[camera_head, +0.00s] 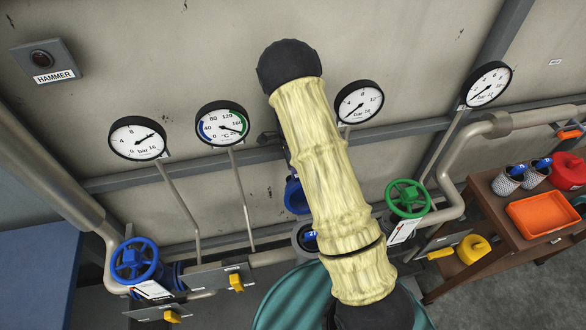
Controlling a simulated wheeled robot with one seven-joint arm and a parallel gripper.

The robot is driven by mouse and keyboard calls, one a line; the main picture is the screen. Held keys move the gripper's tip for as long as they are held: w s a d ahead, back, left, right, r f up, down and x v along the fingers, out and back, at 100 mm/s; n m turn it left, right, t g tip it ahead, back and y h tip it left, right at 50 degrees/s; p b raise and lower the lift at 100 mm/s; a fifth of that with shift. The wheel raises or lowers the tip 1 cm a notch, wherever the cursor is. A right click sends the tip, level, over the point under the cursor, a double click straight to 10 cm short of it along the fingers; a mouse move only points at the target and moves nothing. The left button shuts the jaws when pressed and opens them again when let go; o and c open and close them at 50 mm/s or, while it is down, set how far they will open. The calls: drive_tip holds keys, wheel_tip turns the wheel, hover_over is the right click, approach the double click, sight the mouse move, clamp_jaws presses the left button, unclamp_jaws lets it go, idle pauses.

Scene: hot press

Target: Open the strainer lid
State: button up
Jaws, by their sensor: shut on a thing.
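My pale yellow arm crosses the middle of the head view and hides my gripper, so I cannot see its fingers or what they hold. A blue rounded part (295,196), which may be the strainer lid, shows at the left edge of the arm. Below it a grey round fitting (302,237) on the pipe, perhaps the strainer body, is partly covered by the arm. I cannot tell whether the blue part is joined to the fitting or touched by my gripper.
A blue handwheel (135,260) stands at left and a green handwheel (408,198) at right. Several gauges line the wall. Yellow-handled valves (236,283) sit low on the pipes. A brown table (500,212) at right bears an orange tray (543,214). A teal drum (285,297) stands below.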

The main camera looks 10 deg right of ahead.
drive_tip(key=shift+w+r, duration=0.25)
wheel_tip(320, 180, up, 10)
drive_tip(key=b, duration=0.2)
drive_tip(key=shift+s+f+b, duration=0.2)
drive_tip(key=shift+s+b, duration=0.05)
drive_tip(key=shift+b, duration=0.1)
idle(0.3)
drive_tip(key=s+r+n+t, duration=0.2)
drive_tip(key=s+r+n, duration=0.1)
drive_tip(key=s+n, duration=0.6)
drive_tip(key=s+d+r+n+t, duration=0.1)
drive_tip(key=s+r+n, duration=0.3)
drive_tip(key=s+n, duration=0.5)
drive_tip(key=shift+s+d+r+t, duration=0.15)
drive_tip(key=shift+s+t, duration=0.3)
drive_tip(key=shift+t, duration=0.45)
drive_tip(key=shift+s, duration=0.1)
